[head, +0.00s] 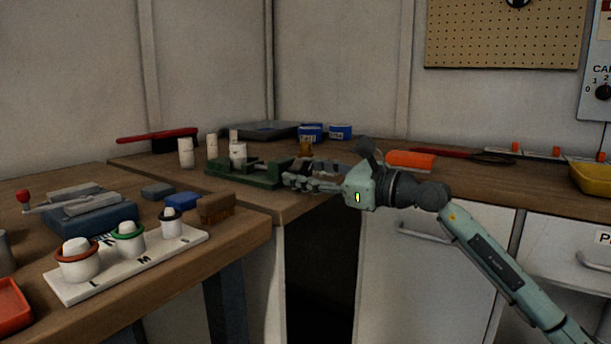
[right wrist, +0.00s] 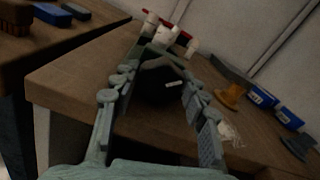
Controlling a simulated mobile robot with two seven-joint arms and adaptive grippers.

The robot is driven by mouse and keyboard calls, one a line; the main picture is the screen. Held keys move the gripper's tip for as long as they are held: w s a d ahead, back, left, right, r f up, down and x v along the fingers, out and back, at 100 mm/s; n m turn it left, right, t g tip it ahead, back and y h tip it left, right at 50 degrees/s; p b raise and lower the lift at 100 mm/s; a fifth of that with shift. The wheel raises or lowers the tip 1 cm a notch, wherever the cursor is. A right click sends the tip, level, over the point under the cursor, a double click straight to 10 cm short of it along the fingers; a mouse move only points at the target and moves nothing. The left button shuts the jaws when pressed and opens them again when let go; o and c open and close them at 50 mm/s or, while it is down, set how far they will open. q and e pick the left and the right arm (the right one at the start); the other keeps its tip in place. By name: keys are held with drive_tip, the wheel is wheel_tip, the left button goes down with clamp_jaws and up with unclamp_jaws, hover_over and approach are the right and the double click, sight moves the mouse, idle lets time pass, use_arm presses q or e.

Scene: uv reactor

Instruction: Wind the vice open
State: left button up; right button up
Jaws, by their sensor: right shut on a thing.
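The vice (head: 88,222) is a blue body with grey jaws on the left bench. Its crank handle (head: 50,207) ends in a red knob (head: 23,196) pointing left. My right gripper (head: 297,179) is far to the right of the vice, at the bench corner beside a green fixture (head: 225,171). In the right wrist view my right gripper (right wrist: 165,62) is shut on a dark object (right wrist: 160,86) with a small white label. The fingers partly hide this object, and I cannot tell what it is. My left gripper is not in view.
A white board (head: 75,291) with several ringed white plugs stands in front of the vice. A brown brush (head: 215,208) and a blue block (head: 182,199) lie to its right. White cylinders (head: 186,152) and blue tins (head: 340,131) stand farther back. A dark gap separates bench and cabinet.

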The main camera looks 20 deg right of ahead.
drive_tip(key=o, duration=1.2)
drive_tip(key=shift+c, duration=0.2)
drive_tip(key=shift+s+d, duration=0.1)
drive_tip(key=v, duration=1.1)
drive_tip(key=shift+s+d, duration=0.3)
